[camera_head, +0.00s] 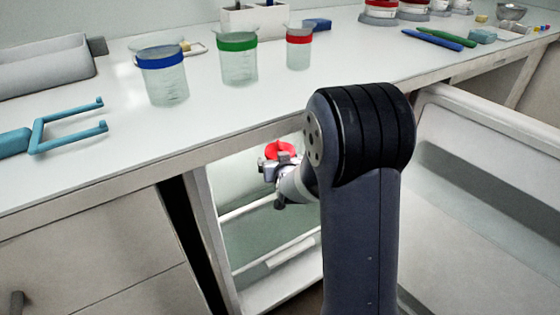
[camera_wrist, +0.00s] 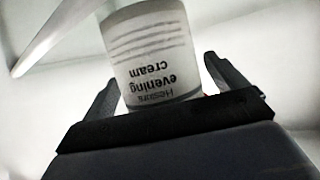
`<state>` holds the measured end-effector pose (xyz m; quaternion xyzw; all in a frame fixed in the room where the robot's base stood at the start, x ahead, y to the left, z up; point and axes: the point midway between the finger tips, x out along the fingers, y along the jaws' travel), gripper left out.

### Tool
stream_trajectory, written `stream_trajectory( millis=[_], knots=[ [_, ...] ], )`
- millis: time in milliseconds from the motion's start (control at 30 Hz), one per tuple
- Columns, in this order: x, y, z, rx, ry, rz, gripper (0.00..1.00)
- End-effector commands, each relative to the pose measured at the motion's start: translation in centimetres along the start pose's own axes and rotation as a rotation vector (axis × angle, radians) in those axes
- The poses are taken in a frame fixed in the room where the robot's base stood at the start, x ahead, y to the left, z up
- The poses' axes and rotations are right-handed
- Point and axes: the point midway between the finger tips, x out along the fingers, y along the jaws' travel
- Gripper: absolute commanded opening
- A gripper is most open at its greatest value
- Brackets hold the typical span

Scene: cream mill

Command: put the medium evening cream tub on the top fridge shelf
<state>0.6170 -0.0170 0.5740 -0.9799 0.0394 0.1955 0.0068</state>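The evening cream tub (camera_wrist: 155,55) is white with grey lettering, upside down in the wrist view. It is between the two fingers of my gripper (camera_wrist: 162,80); a narrow gap shows at the right finger, and contact is unclear. In the head view a red lid (camera_head: 280,150) shows at my gripper (camera_head: 268,170), inside the open fridge (camera_head: 215,220) and above its upper shelf edge (camera_head: 245,208). My arm hides part of the gripper. Whether the tub rests on a shelf is hidden.
A lower shelf edge (camera_head: 292,250) runs below. The open fridge door (camera_head: 480,205) is at the right. The counter (camera_head: 200,125) above the fridge holds blue-, green- and red-banded beakers, a light-blue tool (camera_head: 65,125) and a grey tray (camera_head: 45,70).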

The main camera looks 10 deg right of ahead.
Motion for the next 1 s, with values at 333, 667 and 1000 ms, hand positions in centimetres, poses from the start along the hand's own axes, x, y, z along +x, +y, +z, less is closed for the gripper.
stream_trajectory(
  millis=[333,667,1000],
  knots=[
    [-0.1,0.0,-0.3,0.000,0.000,0.000,0.94],
    [-6.1,-0.1,-0.6,0.000,0.000,-0.001,0.94],
    [-11.4,0.0,-0.4,0.000,0.001,0.000,0.94]
  ],
)
